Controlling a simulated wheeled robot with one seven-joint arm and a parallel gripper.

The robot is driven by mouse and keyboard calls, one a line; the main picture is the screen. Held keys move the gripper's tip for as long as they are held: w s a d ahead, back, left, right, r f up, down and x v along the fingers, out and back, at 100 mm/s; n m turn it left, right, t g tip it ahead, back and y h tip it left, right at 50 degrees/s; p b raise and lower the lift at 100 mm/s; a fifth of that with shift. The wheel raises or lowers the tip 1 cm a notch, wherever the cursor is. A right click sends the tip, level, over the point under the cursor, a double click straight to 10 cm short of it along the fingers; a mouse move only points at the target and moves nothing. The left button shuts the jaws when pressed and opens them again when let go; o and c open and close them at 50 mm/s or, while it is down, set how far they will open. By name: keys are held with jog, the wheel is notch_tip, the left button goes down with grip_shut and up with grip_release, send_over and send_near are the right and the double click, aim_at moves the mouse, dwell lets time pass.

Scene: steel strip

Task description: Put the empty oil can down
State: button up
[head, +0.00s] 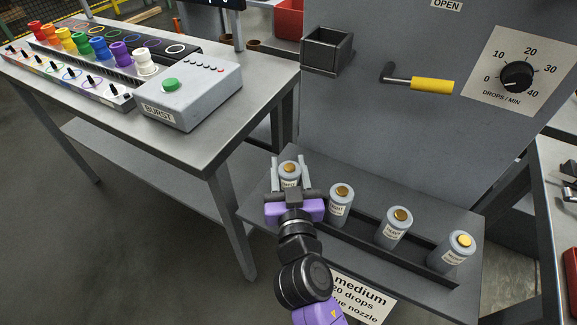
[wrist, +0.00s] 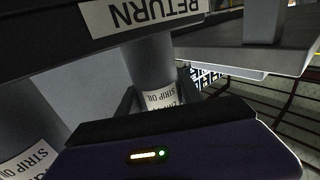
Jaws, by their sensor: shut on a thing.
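The oil can (head: 289,181), a grey cylinder with a gold cap and a pale label, stands at the left end of the dark rack (head: 372,244) on the low shelf. My gripper (head: 290,169) is shut on this can, with one finger on each side. In the wrist view the can (wrist: 152,62) shows behind my gripper's dark body, with a "STRIP OIL" label. The can looks upright. Its base is hidden in the head view, so I cannot tell whether it touches the shelf.
Three similar cans stand to the right: one close by (head: 340,207), one in the middle (head: 394,229) and one at the right end (head: 457,251). A grey panel with a yellow-handled crank (head: 431,86) rises behind. A workbench (head: 215,140) stands at left. A RETURN label (wrist: 143,14) shows in the wrist view.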

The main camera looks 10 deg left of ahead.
jog(key=shift+f+b, duration=0.3)
jog(key=shift+b, duration=0.05)
jog(key=o, duration=1.4)
jog(key=shift+o, duration=0.2)
jog(key=b+v, duration=0.1)
jog(key=v, duration=0.6)
jog(key=shift+s+d, duration=0.1)
jog(key=shift+s, duration=0.3)
